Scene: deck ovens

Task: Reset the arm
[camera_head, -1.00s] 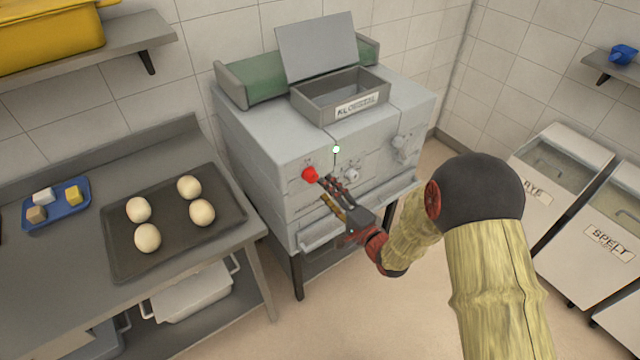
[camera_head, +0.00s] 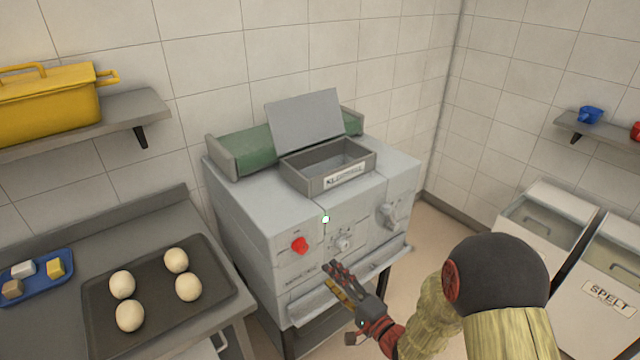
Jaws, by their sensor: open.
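My gripper (camera_head: 336,278) is in front of the grey oven machine (camera_head: 250,215), low by its front ledge. It is open and I see nothing held in it. A gap shows between it and the red knob (camera_head: 299,245) on the machine's front face. A white knob (camera_head: 343,243) and a larger grey knob (camera_head: 387,215) sit to the right of the red one. A small green light (camera_head: 325,219) glows above them. My arm reaches in from the lower right. Whether the gripper touches the ledge, I cannot tell.
A grey open box (camera_head: 300,181) with a raised lid stands on the machine. At left, a dark tray (camera_head: 222,290) holds several dough balls beside a blue tray (camera_head: 62,283). A yellow bin (camera_head: 50,105) sits on a shelf. Flour bins (camera_head: 610,292) stand at right.

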